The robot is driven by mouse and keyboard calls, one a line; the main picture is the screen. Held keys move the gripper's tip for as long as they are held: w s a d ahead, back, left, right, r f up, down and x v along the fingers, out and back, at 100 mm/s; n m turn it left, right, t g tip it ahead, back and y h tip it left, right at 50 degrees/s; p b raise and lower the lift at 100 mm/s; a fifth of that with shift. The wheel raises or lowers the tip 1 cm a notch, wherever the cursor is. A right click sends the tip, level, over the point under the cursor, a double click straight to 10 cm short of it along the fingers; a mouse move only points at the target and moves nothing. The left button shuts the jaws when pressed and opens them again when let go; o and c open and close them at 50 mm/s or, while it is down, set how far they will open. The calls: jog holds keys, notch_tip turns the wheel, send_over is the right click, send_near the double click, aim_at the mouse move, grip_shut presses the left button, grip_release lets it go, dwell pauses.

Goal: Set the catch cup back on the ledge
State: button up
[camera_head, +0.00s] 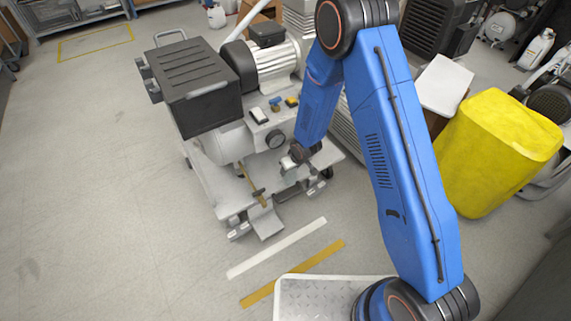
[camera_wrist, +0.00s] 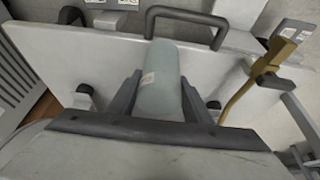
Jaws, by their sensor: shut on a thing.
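The catch cup (camera_wrist: 160,75) is a pale grey-green cylinder with a small label, seen in the wrist view. My gripper (camera_wrist: 158,98) is shut on it, with one dark finger on each side. In the head view my gripper (camera_head: 290,163) is low at the front right of the compressor cart; the cup is too small to make out clearly there. A pale flat plate that looks like the ledge (camera_head: 266,222) juts from the cart's front, below a brass drain pipe (camera_head: 252,184). It looks empty. The gripper and cup are to its right and apart from it.
The compressor cart (camera_head: 205,185) carries a black box (camera_head: 200,90), a motor (camera_head: 275,62) and a control panel. A dark handle (camera_wrist: 190,18) and the brass pipe with its valve (camera_wrist: 268,72) are near the cup. A yellow-covered unit (camera_head: 497,150) stands right. Floor in front is clear.

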jog(key=w+a, duration=0.2)
jog(key=w, duration=0.1)
jog(key=shift+w+a, duration=0.1)
jog(key=shift+w, duration=0.05)
jog(key=shift+f, duration=0.3)
jog(key=o, duration=1)
jog(key=shift+f, duration=0.1)
jog(key=shift+o, duration=0.2)
jog(key=shift+r, duration=0.6)
jog(key=s+d+r, duration=0.1)
jog(key=s+d, duration=0.6)
jog(key=s, duration=0.3)
jog(key=shift+s+d+r, duration=0.15)
jog(key=shift+s+r, duration=0.25)
